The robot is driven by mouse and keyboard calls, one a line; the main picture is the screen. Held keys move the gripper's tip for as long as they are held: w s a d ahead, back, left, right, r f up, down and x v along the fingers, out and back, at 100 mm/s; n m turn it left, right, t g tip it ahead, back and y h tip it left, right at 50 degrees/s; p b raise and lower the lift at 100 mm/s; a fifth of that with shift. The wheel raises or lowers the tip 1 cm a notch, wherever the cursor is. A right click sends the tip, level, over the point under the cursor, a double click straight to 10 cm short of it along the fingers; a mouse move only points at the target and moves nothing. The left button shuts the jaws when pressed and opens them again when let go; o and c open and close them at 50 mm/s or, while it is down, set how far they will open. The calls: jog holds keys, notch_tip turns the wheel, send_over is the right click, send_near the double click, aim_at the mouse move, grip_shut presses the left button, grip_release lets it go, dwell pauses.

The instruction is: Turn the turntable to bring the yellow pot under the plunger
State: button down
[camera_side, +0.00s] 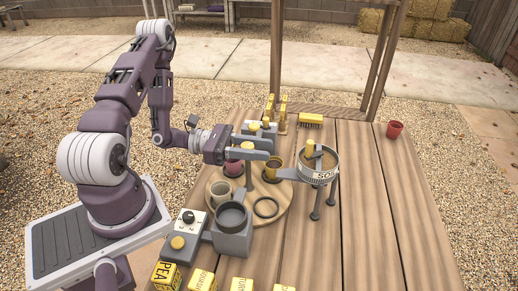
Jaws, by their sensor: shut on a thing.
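The turntable (240,213) is a round wooden disc on the plank table. The fingers partly hide the grip. I cannot clearly make out the plunger.
A grey unit with a round cup (231,217) stands at the turntable's front. A control box (187,225) is left of it. Yellow boxes (202,281) line the front.

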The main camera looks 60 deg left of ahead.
dwell(0.3)
jog(key=c, duration=1)
grip_release()
jog(key=shift+c, duration=0.2)
jog(key=v, duration=0.7)
jog(key=shift+a, duration=0.1)
